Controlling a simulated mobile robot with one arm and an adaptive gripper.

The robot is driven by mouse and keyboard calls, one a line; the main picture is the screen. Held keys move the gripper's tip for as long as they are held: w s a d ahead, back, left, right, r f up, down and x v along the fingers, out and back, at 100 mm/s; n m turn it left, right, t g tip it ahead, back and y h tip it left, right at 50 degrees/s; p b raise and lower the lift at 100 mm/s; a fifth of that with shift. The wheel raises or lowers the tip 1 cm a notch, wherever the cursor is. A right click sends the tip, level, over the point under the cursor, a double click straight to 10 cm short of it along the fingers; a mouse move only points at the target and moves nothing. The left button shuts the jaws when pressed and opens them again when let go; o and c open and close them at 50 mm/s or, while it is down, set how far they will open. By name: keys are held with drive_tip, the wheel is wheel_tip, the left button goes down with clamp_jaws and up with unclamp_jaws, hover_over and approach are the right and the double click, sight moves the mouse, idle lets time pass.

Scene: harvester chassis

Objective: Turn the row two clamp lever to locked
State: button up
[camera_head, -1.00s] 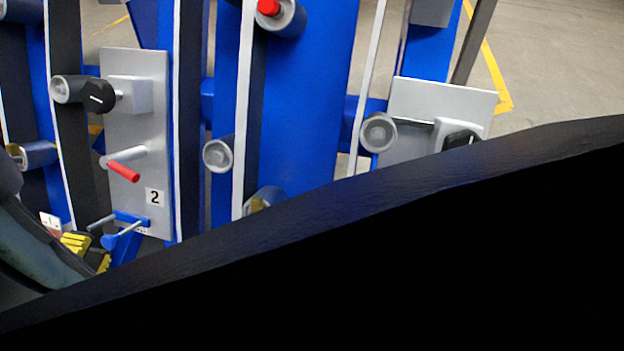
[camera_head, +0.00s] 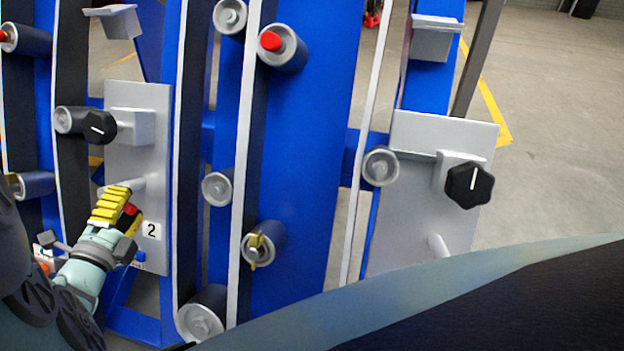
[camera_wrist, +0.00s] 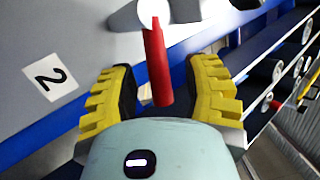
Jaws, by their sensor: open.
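The row two panel (camera_head: 150,100) is a grey plate with a "2" label (camera_head: 151,231); the label also shows in the wrist view (camera_wrist: 50,77). The clamp lever on it has a red handle (camera_wrist: 157,62) on a pale round hub (camera_wrist: 146,10). In the head view only a bit of the red handle (camera_head: 130,209) shows, as my gripper covers the rest. My gripper (camera_head: 128,205) has yellow ridged fingers. In the wrist view my gripper (camera_wrist: 160,82) is open, with the red handle between the two fingers and a gap on each side.
A black knob (camera_head: 99,127) sits above the lever on the same panel. Blue uprights and rollers (camera_head: 218,187) stand to the right. Another grey panel (camera_head: 420,180) carries a black knob (camera_head: 469,185). Open floor (camera_head: 560,110) lies at the far right.

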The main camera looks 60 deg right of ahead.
drive_tip(key=shift+d, duration=0.1)
drive_tip(key=shift+o, duration=0.4)
clamp_jaws()
